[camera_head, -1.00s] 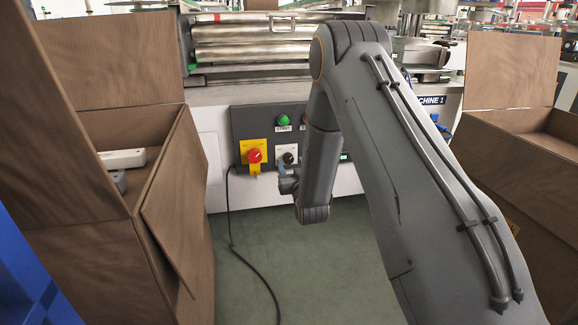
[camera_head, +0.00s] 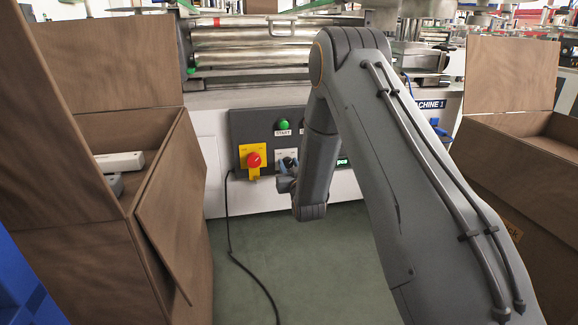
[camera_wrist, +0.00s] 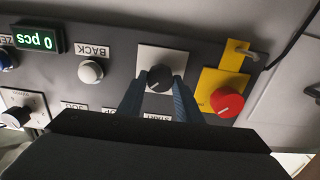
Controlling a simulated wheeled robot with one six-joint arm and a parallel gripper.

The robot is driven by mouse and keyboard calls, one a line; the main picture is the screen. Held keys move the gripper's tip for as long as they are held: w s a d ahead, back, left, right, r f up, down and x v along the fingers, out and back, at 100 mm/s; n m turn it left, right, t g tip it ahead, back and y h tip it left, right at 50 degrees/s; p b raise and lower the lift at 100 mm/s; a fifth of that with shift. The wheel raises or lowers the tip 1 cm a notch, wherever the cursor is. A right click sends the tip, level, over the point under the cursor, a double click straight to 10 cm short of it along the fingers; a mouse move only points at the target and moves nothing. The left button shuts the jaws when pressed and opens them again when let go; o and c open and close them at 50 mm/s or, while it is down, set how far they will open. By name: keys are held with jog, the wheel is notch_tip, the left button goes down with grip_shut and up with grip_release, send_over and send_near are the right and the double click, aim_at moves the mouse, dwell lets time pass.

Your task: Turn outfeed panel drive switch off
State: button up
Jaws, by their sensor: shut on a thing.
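The dark control panel (camera_head: 245,128) is on the front of the machine. Its black rotary knob (camera_wrist: 160,79) sits on a white square plate (camera_wrist: 176,58) in the wrist view, where the labels appear upside down. My gripper (camera_wrist: 161,84) is shut on this knob, one blue-grey finger on each side. In the head view my gripper (camera_head: 287,174) is at the panel's lower part and hides the knob. Any "outfeed" or "drive" label or pointer position cannot be read.
A white BACK button (camera_wrist: 90,71), a green START button (camera_head: 284,125) and another black knob (camera_wrist: 15,117) are on the panel. Open cardboard boxes stand left (camera_head: 170,205) and right (camera_head: 520,150).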

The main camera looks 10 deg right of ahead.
jog(key=shift+n, duration=0.3)
jog(key=n+p, duration=0.4)
jog(key=shift+a+r+p, duration=0.1)
jog(key=shift+p, duration=0.3)
jog(key=n+p, duration=0.3)
jog(key=n, duration=0.1)
jog(key=shift+n, duration=0.4)
jog(key=n+p, duration=0.1)
jog(key=n, duration=0.1)
jog(key=n+p, duration=0.2)
jog(key=shift+a+f+n, duration=0.1)
jog(key=shift+f+n, duration=0.1)
jog(key=shift+n, duration=0.1)
jog(key=shift+f+n+p, duration=0.1)
jog(key=shift+n+p, duration=0.9)
jog(key=shift+n, duration=0.9)
jog(key=o, duration=1)
jog(key=shift+o, duration=0.2)
